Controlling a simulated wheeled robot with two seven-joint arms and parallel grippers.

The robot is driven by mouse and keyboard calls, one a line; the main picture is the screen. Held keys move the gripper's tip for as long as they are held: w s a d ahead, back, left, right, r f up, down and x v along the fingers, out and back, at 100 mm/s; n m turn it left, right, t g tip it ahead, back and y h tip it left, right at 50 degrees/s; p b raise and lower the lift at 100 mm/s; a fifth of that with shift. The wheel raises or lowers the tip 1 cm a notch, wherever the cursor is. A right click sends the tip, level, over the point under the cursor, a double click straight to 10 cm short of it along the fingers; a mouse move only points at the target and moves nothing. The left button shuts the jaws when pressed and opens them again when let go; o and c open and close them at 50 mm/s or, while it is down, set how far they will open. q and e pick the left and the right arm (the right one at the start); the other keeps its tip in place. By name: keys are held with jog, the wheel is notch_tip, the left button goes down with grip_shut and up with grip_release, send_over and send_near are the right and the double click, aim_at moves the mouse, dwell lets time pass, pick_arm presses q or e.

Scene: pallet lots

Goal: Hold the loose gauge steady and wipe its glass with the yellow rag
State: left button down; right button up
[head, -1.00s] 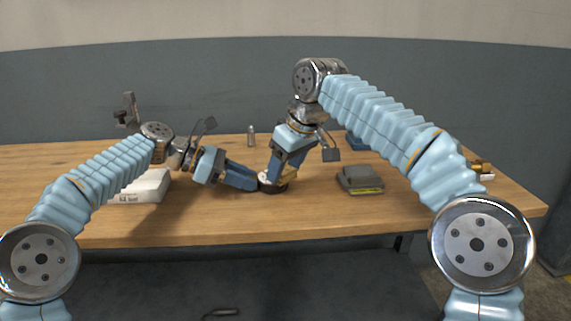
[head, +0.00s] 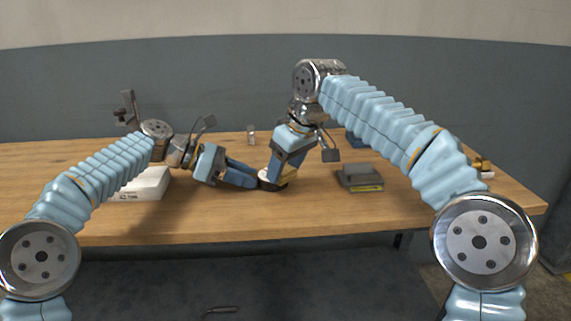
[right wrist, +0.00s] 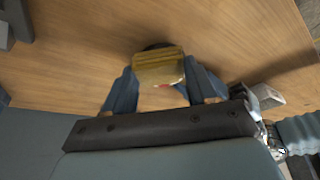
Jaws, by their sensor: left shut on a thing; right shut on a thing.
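The loose gauge (head: 267,184) is a small dark-rimmed round thing low on the wooden table, mostly hidden by my grippers. My left gripper (head: 257,183) reaches in from the left, low over the table, and is shut on the gauge. My right gripper (head: 279,180) points down from above and is shut on the yellow rag (head: 289,174). In the right wrist view the folded rag (right wrist: 159,67) lies between the two fingers, right over the gauge, whose dark rim (right wrist: 157,45) shows beyond it. Whether the rag presses on the glass I cannot tell.
A dark grey block with a yellow strip (head: 361,178) stands right of the grippers. A white box (head: 143,186) lies near my left forearm. A small metal cylinder (head: 251,134) stands at the back, and brass parts (head: 482,166) lie at the right end. The front middle is clear.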

jog(key=shift+f, duration=0.2)
jog(key=shift+w+d, duration=0.1)
jog(key=shift+w+d, duration=0.2)
jog(key=shift+d, duration=0.1)
dwell(0.3)
jog(key=shift+s+a, duration=0.1)
jog(key=shift+a, duration=0.05)
jog(key=shift+s+a, duration=0.5)
jog(key=shift+a, duration=0.1)
jog(key=shift+d, duration=0.1)
